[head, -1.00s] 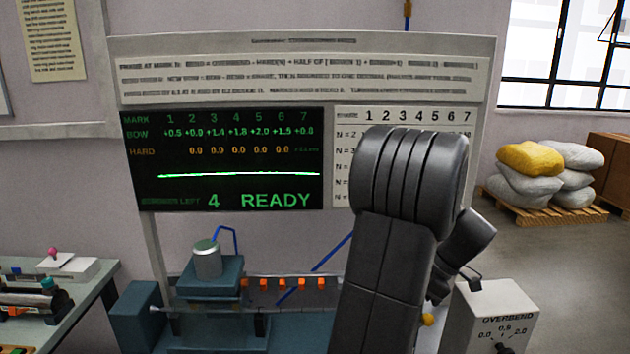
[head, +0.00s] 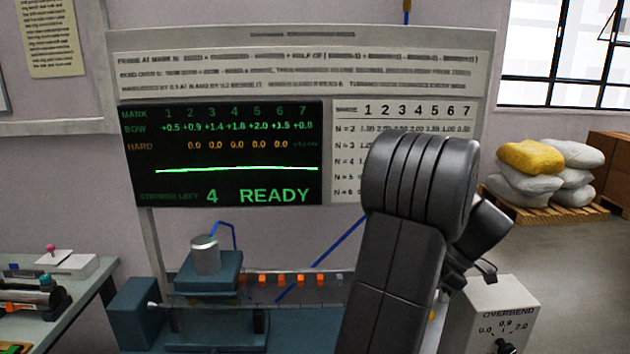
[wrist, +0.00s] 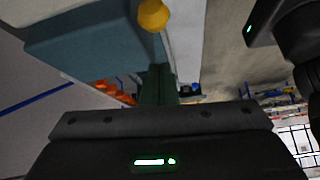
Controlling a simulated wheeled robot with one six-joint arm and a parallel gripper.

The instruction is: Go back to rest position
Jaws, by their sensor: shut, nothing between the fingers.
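My arm rises in front of the panel in the head view, bent at a large dark grey joint. In the head view, the arm largely hides my gripper. In the wrist view, its dark body fills the bottom and its two narrow fingers (wrist: 158,85) are together, with nothing seen between them. A yellow knob (wrist: 153,15) shows beyond the fingers, beside a teal block (wrist: 95,45); I cannot tell the exact gap. The grey overbend box (head: 490,315) stands right of my arm.
The dark display (head: 225,155) reads READY. A bench with a grey cylinder (head: 205,255) and several orange blocks (head: 285,280) lies below it. A side table (head: 85,290) is at left. Sacks on a pallet (head: 550,170) stand at right, with open floor in front.

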